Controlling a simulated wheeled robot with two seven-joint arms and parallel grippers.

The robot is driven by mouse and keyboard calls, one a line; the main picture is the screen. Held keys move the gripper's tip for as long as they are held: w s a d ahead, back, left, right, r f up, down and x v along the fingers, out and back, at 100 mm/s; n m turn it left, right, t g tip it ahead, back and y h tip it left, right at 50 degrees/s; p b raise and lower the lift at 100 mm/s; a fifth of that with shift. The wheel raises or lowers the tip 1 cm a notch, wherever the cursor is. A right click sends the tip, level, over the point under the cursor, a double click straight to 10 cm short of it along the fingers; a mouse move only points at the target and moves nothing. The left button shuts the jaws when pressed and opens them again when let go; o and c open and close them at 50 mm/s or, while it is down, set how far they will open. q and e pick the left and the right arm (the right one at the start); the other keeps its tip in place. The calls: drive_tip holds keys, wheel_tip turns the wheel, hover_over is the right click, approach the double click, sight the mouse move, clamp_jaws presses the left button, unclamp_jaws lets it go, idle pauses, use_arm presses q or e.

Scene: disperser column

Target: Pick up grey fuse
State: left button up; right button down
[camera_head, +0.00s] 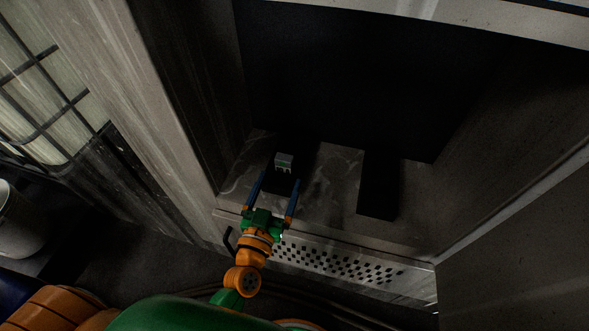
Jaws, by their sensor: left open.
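The grey fuse (284,162), a small light-grey block with short prongs below, is in the recess of the column. It sits at a black block or slot (283,180) on the marbled ledge. My left gripper (276,182) reaches in from below. Its two long blue fingers are spread apart and point toward the fuse, one on each side of the black area. The fingertips look just short of the fuse, and I cannot tell whether they touch anything. My right gripper does not show.
A second, taller black block or slot (379,185) is on the ledge to the right. Walls close in the recess left and right. A perforated front panel (340,264) lies below the ledge. A pale bucket (18,222) stands at far left.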

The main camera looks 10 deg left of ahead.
sight(283, 164)
use_arm(q)
drive_tip(key=w, duration=0.2)
drive_tip(key=w+b, duration=0.1)
drive_tip(key=w, duration=0.5)
drive_tip(key=shift+a+f, duration=0.1)
drive_tip(key=shift+a, duration=0.2)
drive_tip(key=shift+s, duration=0.1)
clamp_jaws()
